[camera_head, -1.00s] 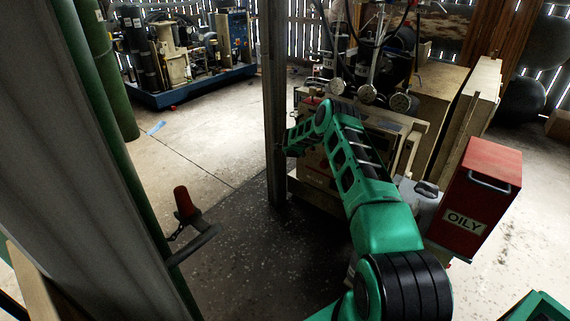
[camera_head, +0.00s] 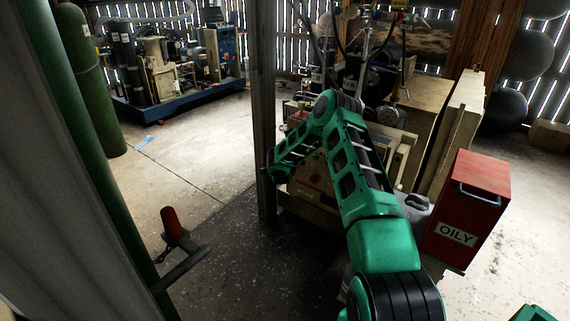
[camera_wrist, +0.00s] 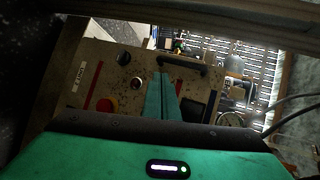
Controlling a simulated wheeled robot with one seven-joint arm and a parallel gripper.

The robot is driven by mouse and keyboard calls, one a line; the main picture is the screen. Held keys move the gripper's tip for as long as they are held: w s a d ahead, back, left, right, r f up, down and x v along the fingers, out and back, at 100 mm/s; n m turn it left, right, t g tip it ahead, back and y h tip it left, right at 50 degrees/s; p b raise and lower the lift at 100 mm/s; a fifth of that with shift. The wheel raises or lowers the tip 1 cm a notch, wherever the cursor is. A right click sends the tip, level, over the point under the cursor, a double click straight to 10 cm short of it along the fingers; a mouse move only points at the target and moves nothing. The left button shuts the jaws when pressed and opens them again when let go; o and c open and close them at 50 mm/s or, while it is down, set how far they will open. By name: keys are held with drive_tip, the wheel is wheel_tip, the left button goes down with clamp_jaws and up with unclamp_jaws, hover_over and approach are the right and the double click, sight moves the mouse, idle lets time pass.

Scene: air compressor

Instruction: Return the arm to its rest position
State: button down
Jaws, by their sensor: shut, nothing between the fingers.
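My green arm reaches up from the bottom right in the head view, bends at an elbow, and its far part slopes down to the left. Its far end (camera_head: 280,171) is beside the metal post, in front of the compressor's beige panel; the fingers are not clear there. In the wrist view my gripper (camera_wrist: 164,80) is shut, its two green fingers side by side with nothing between them. I cannot tell the gap to the panel.
The metal post (camera_head: 264,110) stands just left of my arm's far end. A red OILY box (camera_head: 469,205) is right of my arm. A red-handled lever (camera_head: 174,226) sticks out at left. Another machine on a blue base (camera_head: 180,103) stands far left. Open floor lies between.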

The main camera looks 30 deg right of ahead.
drive_tip(key=shift+v, duration=1.5)
drive_tip(key=s+a+r+n+g+y, duration=0.1)
drive_tip(key=s+r+n+g, duration=0.2)
drive_tip(key=s+r+n, duration=0.75)
drive_tip(key=s+a+r+g+y, duration=0.2)
drive_tip(key=s+r+g, duration=0.2)
drive_tip(key=s+r, duration=1)
drive_tip(key=s+a+n+g+y, duration=0.1)
drive_tip(key=s+a, duration=0.4)
drive_tip(key=s, duration=0.7)
drive_tip(key=s+a+r+n+g+y, duration=0.1)
drive_tip(key=s+a+n, duration=0.3)
drive_tip(key=s, duration=0.9)
drive_tip(key=s+a+n+g+y, duration=0.2)
drive_tip(key=s+a, duration=0.4)
drive_tip(key=s, duration=0.6)
drive_tip(key=shift+s+a+r+n+y, duration=0.15)
drive_tip(key=shift+a+r+n+y, duration=0.15)
drive_tip(key=shift+n+y, duration=0.45)
drive_tip(key=shift+d, duration=0.1)
